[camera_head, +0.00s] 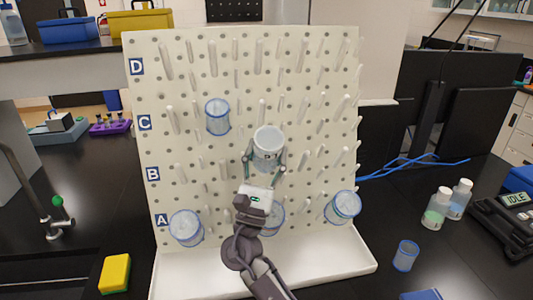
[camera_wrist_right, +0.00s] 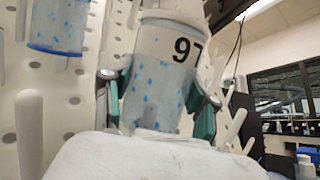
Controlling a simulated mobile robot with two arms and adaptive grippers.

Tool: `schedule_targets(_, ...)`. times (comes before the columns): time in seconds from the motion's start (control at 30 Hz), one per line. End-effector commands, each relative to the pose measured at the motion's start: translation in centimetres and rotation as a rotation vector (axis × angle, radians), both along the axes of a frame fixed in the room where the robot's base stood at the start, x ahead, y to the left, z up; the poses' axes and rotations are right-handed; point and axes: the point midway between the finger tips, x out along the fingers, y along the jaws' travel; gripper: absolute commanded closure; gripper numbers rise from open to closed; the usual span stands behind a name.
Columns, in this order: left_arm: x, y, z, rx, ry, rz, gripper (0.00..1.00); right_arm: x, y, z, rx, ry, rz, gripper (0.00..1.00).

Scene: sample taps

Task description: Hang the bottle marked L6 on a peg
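My right gripper (camera_head: 266,157) is in front of the middle of the white pegboard (camera_head: 190,70), between rows B and C. Its teal pads press on both sides of a clear, blue-speckled bottle (camera_head: 268,148), which also shows in the right wrist view (camera_wrist_right: 155,95). The white band on the bottle reads like "97", which matches L6 turned upside down, so the bottle looks inverted. Its far side is hidden, and I cannot tell whether a peg is inside it. My left gripper is not in view.
Similar blue-rimmed vessels hang at row C (camera_head: 217,117) and along row A, at left (camera_head: 186,228), middle (camera_head: 272,220) and right (camera_head: 342,207). Another stands on the bench (camera_head: 405,256), near two capped bottles (camera_head: 437,208). A yellow sponge (camera_head: 115,273) lies front left. Many pegs around the gripper are bare.

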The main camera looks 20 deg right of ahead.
Motion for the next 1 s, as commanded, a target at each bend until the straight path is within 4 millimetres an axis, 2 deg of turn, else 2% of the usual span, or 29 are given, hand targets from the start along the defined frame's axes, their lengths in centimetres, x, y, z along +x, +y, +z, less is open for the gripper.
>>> schedule_targets(0.03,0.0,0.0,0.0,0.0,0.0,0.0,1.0,0.0,0.0,0.0,0.0,0.0,0.0,0.31)
schedule_targets(0.13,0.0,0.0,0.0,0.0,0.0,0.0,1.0,0.0,0.0,0.0,0.0,0.0,0.0,0.15)
schedule_targets(0.57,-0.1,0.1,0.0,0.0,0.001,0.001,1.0,-0.3,0.4,-0.6,-0.001,0.003,0.001,0.14)
schedule_targets(1.0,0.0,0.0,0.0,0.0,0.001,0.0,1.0,-4.3,4.5,-6.9,-0.001,0.004,0.002,0.14)
